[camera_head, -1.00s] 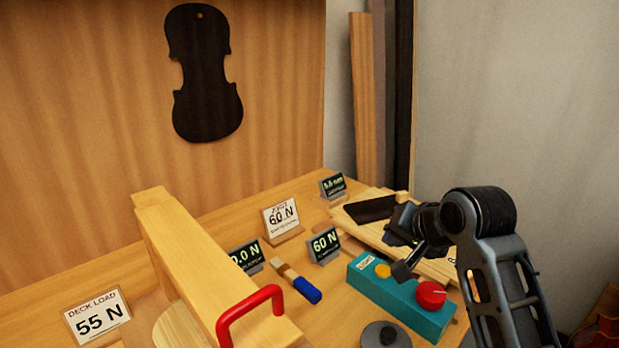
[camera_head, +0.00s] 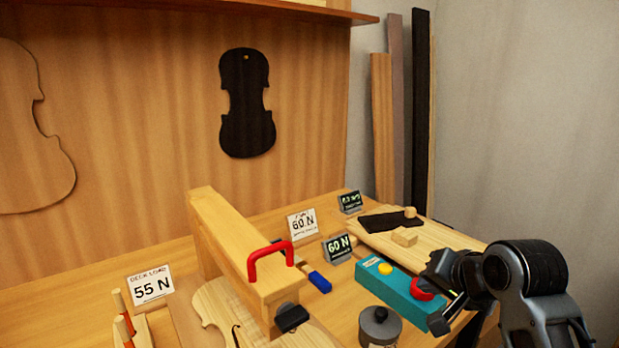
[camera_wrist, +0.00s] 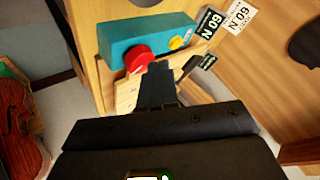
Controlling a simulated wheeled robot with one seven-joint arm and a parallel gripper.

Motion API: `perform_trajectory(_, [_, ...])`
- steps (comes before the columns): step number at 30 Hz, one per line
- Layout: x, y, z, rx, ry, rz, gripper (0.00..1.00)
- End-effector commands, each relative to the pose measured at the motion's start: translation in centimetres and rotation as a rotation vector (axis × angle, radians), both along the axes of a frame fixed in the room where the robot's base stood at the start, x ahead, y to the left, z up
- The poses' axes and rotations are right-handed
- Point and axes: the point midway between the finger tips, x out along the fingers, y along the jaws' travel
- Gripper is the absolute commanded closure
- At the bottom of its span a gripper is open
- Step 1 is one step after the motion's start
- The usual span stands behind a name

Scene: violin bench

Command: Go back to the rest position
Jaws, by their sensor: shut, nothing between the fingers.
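My gripper (camera_head: 438,320) is at the right of the head view, beside the front end of a teal control box (camera_head: 388,285). Its dark fingers point down, and part of the arm stands behind them to the right. In the wrist view my gripper (camera_wrist: 157,75) shows its fingers together with nothing between them. There they overlap the picture area just below the red knob (camera_wrist: 138,60) on the teal box. I cannot tell from these frames whether the fingers touch the box.
A wooden beam with a red handle (camera_head: 270,250) spans a pale violin plate. A grey round knobbed weight (camera_head: 380,325) stands by the teal box. A plank (camera_head: 440,245) carries small blocks. A reddish violin (camera_wrist: 20,130) shows at left in the wrist view.

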Motion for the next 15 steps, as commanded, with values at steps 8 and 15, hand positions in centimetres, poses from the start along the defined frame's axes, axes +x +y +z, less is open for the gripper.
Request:
perform_trajectory(8, [-1.5, 1.0, -2.3, 0.008, -0.027, 0.011, 1.0])
perform_trajectory(15, [-4.0, 2.1, -5.1, 0.011, -0.068, 0.02, 1.0])
